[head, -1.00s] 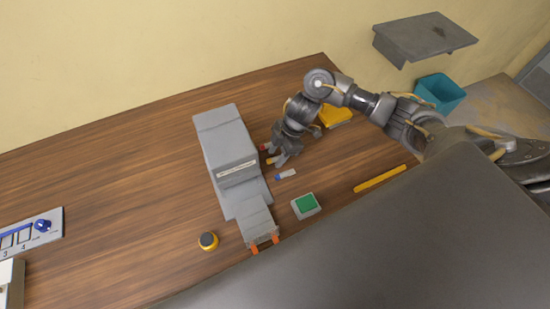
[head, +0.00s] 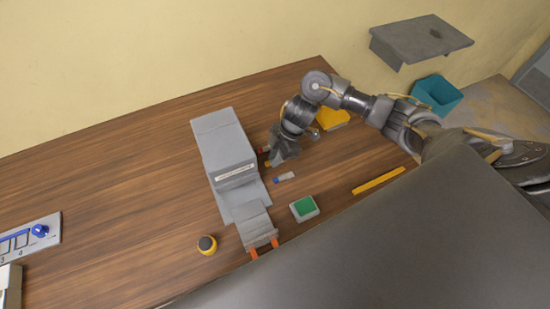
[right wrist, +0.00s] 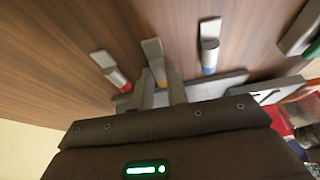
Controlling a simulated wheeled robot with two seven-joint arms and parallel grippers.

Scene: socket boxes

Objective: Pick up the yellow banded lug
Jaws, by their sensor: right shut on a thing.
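The yellow banded lug (right wrist: 157,66) is between the fingers of my right gripper (right wrist: 162,92) in the right wrist view. Its grey flat end sticks out beyond the fingers. In the head view my right gripper (head: 276,160) is low over the table, just right of the grey machine, and mostly hides this lug. A red banded lug (right wrist: 113,73) lies to the left of the fingers in the right wrist view, and a blue banded lug (right wrist: 209,54) lies to the right. The blue one also shows in the head view (head: 284,177). My left gripper is out of view.
The grey machine (head: 222,146) stands close left of my right gripper. The table's left part is largely clear.

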